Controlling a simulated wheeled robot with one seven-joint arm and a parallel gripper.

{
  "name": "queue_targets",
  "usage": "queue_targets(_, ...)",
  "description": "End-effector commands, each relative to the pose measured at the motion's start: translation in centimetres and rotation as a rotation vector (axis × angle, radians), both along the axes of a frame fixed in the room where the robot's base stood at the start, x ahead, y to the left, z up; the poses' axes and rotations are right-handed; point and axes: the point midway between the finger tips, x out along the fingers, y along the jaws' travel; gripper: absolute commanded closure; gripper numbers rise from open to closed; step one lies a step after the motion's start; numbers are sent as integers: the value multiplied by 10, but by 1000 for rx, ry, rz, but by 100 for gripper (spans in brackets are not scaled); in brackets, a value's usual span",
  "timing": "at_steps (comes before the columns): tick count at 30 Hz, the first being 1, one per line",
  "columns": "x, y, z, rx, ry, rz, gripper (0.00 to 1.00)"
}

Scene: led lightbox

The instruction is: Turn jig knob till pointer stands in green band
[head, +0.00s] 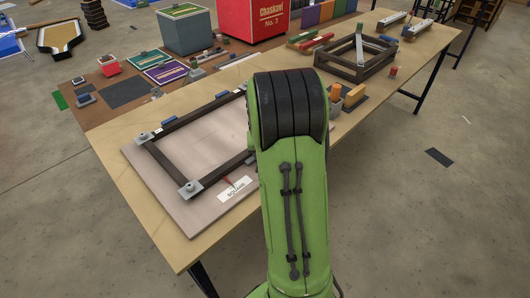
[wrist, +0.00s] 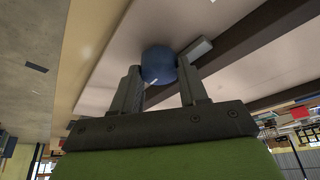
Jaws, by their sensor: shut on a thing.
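The jig is a pale board (head: 203,146) with a dark square frame (head: 167,163) on it, at the near left of the bench in the head view. A white label reading SQUARE (head: 235,189) sits at its near edge, with a thin red pointer (head: 227,181) beside it. I cannot make out a green band. In the wrist view a round blue knob (wrist: 158,64) sits between the fingers of my gripper (wrist: 160,76), which is shut on it. In the head view my green arm hides the gripper and the knob.
A dark frame bar (wrist: 252,42) and a small grey block (wrist: 196,47) lie close to the knob in the wrist view. Grey corner blocks (head: 190,188) stand on the frame. A red box (head: 254,20) and a second dark frame (head: 357,60) stand farther back.

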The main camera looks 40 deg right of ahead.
Motion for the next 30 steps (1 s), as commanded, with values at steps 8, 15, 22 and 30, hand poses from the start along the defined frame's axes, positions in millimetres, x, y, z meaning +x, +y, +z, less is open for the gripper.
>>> queue_targets(8,0,0,0,1,-1,-13,87)
queue_targets(15,0,0,0,1,0,-12,52)
queue_targets(22,0,0,0,1,0,-12,46)
queue_targets(30,-8,7,30,-1,-3,-10,46)
